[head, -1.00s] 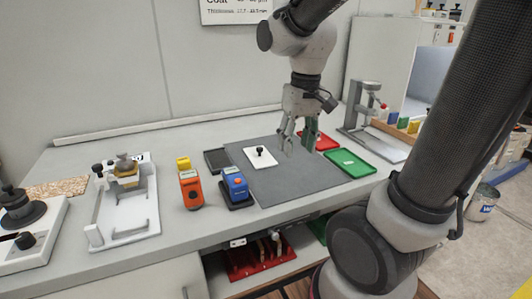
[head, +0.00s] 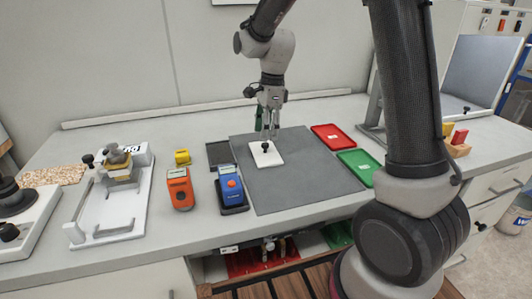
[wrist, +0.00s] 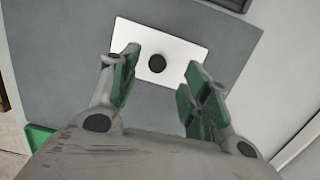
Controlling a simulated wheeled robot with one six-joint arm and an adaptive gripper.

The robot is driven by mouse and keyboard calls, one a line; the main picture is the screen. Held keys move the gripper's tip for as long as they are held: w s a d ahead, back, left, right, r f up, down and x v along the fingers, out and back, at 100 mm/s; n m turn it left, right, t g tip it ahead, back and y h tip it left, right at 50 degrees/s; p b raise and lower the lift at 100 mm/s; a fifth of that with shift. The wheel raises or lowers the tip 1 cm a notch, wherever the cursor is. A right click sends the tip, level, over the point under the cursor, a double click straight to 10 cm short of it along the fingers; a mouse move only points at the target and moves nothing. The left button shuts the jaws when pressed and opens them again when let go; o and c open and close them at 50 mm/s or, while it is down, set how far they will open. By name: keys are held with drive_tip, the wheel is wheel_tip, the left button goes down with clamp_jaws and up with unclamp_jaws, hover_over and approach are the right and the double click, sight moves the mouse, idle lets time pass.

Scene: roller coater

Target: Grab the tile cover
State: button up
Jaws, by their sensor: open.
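The tile cover is a white rectangular plate (head: 267,158) with a small black knob on top. It lies flat on the grey mat (head: 300,180) in the head view. In the wrist view the white plate (wrist: 185,45) shows with its round black knob between and just beyond my fingertips. My gripper (head: 267,128) points down above the plate, close over the knob, with its fingers apart and nothing between them. In the wrist view my gripper (wrist: 160,75) has green-padded fingers on either side of the knob. The exact height gap is hard to tell.
A red tray (head: 333,137) and a green tray (head: 358,167) lie to the right. An orange meter (head: 180,188), a blue meter (head: 231,188) and a yellow block (head: 182,157) stand to the left. A dark tray (head: 219,155) lies beside the mat. The mat's front is clear.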

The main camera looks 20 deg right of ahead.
sight(265, 144)
wheel_tip(265, 144, down, 6)
drive_tip(key=shift+s+a+r, duration=0.15)
drive_tip(key=shift+r, duration=0.1)
clamp_jaws()
